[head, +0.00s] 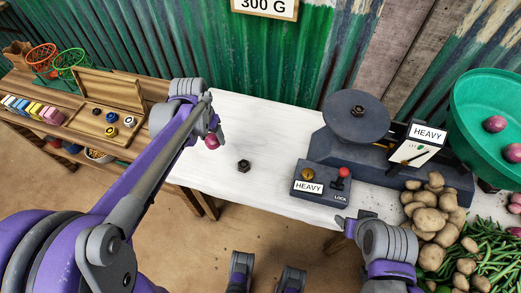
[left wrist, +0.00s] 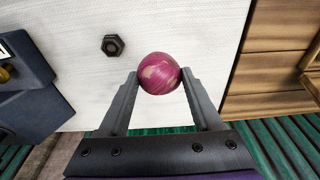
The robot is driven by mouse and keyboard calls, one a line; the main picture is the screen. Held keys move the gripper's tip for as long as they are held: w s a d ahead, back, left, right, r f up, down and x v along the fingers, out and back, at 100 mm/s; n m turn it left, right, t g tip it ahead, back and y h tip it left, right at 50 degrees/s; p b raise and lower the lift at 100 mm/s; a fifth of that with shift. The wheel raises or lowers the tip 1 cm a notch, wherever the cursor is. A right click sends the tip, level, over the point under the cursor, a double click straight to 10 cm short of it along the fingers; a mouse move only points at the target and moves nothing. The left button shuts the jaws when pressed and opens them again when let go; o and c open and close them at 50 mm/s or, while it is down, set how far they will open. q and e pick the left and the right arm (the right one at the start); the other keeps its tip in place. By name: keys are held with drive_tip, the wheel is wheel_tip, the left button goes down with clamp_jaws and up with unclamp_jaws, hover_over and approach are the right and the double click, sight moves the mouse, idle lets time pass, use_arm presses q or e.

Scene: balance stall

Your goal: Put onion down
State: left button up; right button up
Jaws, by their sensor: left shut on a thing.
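A purple-red onion (head: 211,142) is between the fingertips of my left gripper (head: 213,132), over the left part of the white table (head: 262,122). In the left wrist view the onion (left wrist: 160,73) sits between both fingers, which are shut on it. I cannot tell whether it touches the table top. My right gripper (head: 345,224) is near the table's front edge, by the control box; its fingers are too small and partly hidden to read.
A dark hex nut (head: 244,165) lies right of the onion. A scale with a round dark plate (head: 357,115) and a HEAVY control box (head: 322,185) stand further right. Potatoes (head: 430,212) and a green bowl (head: 480,95) with onions are at far right. A wooden shelf (head: 75,125) adjoins the left.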

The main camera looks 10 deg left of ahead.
use_arm(q)
drive_tip(key=shift+f, duration=0.1)
wheel_tip(320, 180, down, 10)
drive_tip(key=shift+r+b, duration=0.15)
drive_tip(key=shift+b, duration=0.5)
drive_tip(key=o, duration=1.4)
